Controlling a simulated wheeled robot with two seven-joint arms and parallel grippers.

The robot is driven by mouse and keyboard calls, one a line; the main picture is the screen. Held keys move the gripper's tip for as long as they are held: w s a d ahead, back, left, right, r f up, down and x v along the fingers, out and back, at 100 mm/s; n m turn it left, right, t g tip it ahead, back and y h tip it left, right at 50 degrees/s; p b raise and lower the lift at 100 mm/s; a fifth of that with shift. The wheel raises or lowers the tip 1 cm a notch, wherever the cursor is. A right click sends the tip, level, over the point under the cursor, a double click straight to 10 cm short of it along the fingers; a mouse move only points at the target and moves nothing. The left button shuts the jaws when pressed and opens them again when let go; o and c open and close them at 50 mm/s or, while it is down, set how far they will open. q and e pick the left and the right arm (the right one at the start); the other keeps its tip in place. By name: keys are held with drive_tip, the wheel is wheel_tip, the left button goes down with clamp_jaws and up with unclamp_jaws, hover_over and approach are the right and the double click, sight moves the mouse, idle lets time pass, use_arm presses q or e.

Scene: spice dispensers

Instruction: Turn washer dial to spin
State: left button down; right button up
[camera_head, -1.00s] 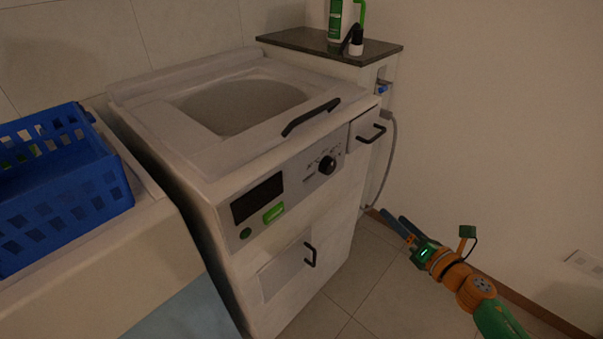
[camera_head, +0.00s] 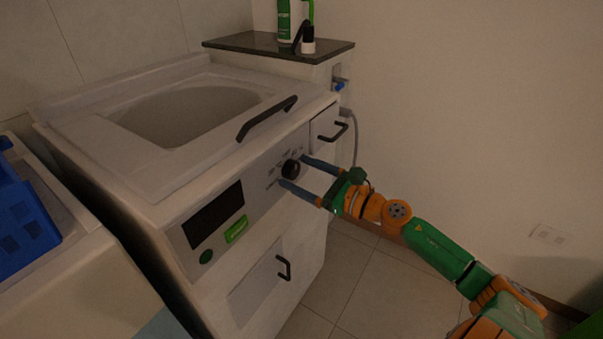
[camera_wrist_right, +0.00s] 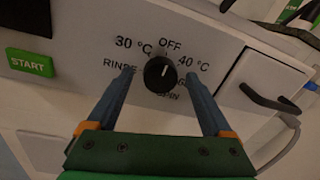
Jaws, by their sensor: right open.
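The washer (camera_head: 290,225) is a white top-loading machine with a grey front panel. Its black round dial (camera_head: 291,169) sits on the panel's right part. My right gripper (camera_head: 293,170) is open, with one blue finger on each side of the dial. In the right wrist view its fingers (camera_wrist_right: 160,72) flank the dial with gaps visible. My left gripper is not in view.
A green START button (camera_head: 236,229) and dark display (camera_head: 214,215) lie left of the dial. A black drawer handle (camera_head: 335,132) is close above right. A blue basket (camera_head: 25,220) stands at far left. Bottles (camera_head: 295,25) stand on the dark shelf (camera_head: 235,43). Floor at right is clear.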

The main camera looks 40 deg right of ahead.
clamp_jaws()
